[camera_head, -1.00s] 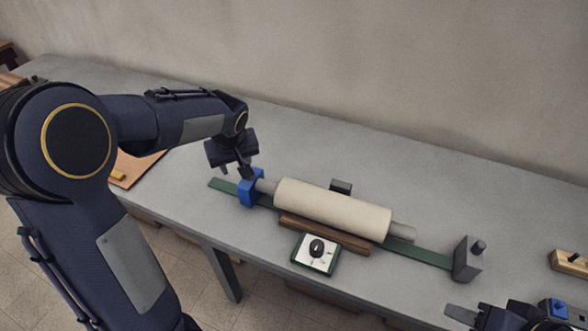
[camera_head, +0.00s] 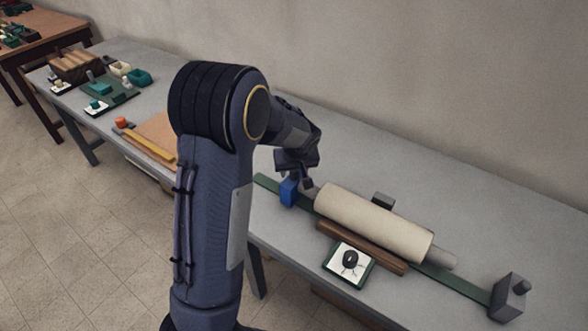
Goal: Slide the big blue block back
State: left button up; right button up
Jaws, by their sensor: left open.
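The big blue block (camera_head: 288,192) sits on the green rail (camera_head: 455,283), near the rail's left end. It stands at the left end of a cream roller (camera_head: 375,222), whose grey spindle stub points toward it. My left gripper (camera_head: 306,186) is open, pointing down over the stub at the block's right side. The gripper partly covers the spot between block and stub, so I cannot tell whether they touch, or whether a finger touches the block. My right gripper is out of view.
A grey end block (camera_head: 508,297) stands at the rail's right end. A brown wooden bar (camera_head: 361,247) and a dial box (camera_head: 349,264) lie in front of the roller. A small dark block (camera_head: 383,200) is behind it. My left arm hides part of the table.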

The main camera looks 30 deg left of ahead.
pick_arm(q)
grip_shut()
jog(key=a+b, duration=0.1)
jog(key=a, duration=1.1)
jog(key=shift+w+a, duration=0.2)
jog(key=shift+w, duration=0.25)
jog(key=shift+r, duration=0.1)
grip_release()
jog(key=shift+a, duration=0.15)
